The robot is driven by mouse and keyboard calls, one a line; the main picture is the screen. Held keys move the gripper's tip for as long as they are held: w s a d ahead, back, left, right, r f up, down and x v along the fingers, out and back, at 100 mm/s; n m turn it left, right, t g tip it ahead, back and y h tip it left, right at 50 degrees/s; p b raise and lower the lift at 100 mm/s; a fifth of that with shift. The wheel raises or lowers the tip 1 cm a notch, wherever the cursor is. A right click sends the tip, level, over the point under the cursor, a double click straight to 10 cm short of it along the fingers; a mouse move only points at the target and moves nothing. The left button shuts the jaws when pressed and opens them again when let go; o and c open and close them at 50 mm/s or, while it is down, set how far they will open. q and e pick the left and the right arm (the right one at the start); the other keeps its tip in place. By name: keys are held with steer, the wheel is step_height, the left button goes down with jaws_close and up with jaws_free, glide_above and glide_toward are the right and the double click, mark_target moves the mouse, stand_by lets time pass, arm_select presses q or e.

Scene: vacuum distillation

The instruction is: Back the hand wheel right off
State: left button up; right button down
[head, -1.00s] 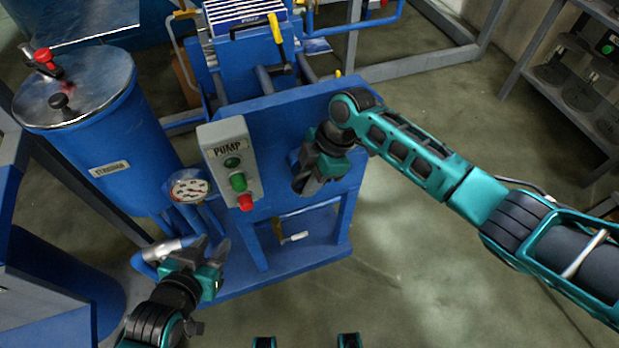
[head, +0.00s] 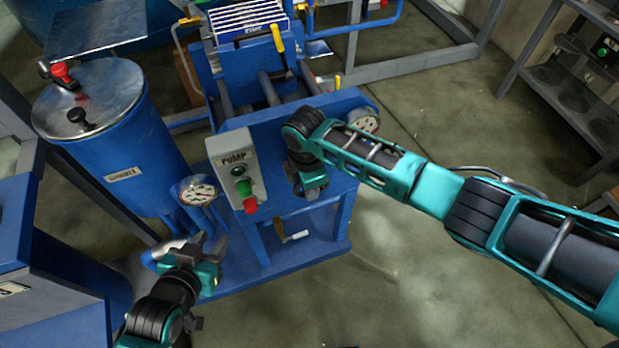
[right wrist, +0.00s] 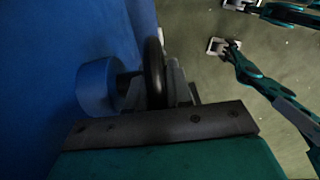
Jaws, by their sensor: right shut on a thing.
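The hand wheel (right wrist: 155,72) shows edge-on in the right wrist view as a dark rim, with a short stem into a round blue boss (right wrist: 98,87) on the blue machine. My right gripper (right wrist: 172,85) is shut on the wheel's rim. In the head view my right gripper (head: 311,186) is at the front of the blue pump stand (head: 345,165), right of the pump box, and hides the wheel there. My left gripper (head: 209,243) is open and empty, low in front of the stand's left side.
The grey PUMP box (head: 237,170) with green and red buttons stands close left of my right gripper. A gauge (head: 196,190) and a blue tank (head: 130,160) are further left. Another gauge (head: 367,120) shows behind my right forearm. Open floor (head: 400,270) lies to the right.

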steer(key=shift+t+h+p, duration=0.3)
steer(key=shift+h, duration=0.6)
steer(key=c, duration=1.1)
jaws_free()
steer(key=p+v, duration=0.1)
steer(key=v, duration=1.2)
steer(key=shift+a, duration=0.1)
